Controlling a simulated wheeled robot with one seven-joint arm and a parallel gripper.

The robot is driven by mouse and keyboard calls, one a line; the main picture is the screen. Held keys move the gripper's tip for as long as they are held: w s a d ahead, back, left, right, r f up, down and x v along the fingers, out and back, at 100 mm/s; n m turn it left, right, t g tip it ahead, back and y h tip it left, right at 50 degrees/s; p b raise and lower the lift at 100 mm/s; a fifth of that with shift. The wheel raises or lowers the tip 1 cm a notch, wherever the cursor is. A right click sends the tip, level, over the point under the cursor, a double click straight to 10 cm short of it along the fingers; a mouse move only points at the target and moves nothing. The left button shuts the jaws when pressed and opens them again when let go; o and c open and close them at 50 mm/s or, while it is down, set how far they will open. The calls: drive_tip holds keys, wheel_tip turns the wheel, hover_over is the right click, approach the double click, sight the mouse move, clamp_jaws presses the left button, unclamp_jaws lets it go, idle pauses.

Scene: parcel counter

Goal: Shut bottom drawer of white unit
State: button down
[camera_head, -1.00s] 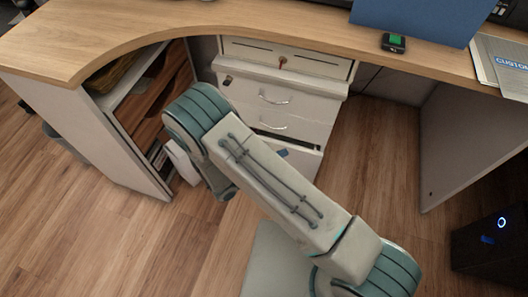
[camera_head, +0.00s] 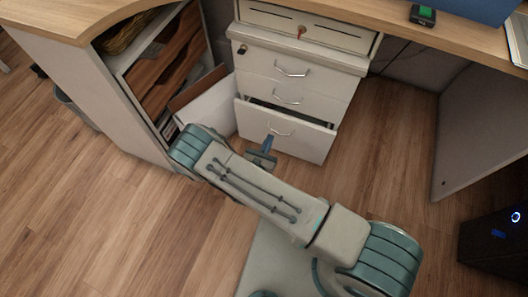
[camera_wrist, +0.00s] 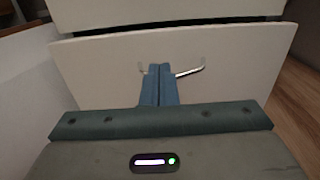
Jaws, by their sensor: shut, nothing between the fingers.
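The white drawer unit (camera_head: 305,72) stands under the curved wooden counter. Its bottom drawer (camera_head: 300,143) sticks out, with a dark gap along its top edge; the drawers above it look closed. The bottom drawer's front also fills much of the wrist view (camera_wrist: 235,75), with its metal handle (camera_wrist: 190,71) partly hidden behind the fingers. My gripper (camera_head: 268,141) is shut and empty, its blue fingers pointing at the drawer front near the handle. In the wrist view the fingertips (camera_wrist: 158,68) overlap the handle's middle; I cannot tell whether they touch it.
An open shelf with brown wooden compartments (camera_head: 170,62) is left of the unit, with a pale panel (camera_head: 208,108) between them. A black computer case (camera_head: 495,240) stands at the right. Wooden floor (camera_head: 385,125) is clear right of the unit.

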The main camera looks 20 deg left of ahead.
sight(279, 120)
drive_tip(key=w, duration=0.2)
drive_tip(key=w+b, duration=0.1)
drive_tip(key=w, duration=0.1)
drive_tip(key=w+b, duration=0.1)
drive_tip(key=w, duration=0.1)
drive_tip(key=shift+d+f, duration=0.1)
drive_tip(key=shift+d, duration=0.2)
drive_tip(key=shift+w, duration=0.5)
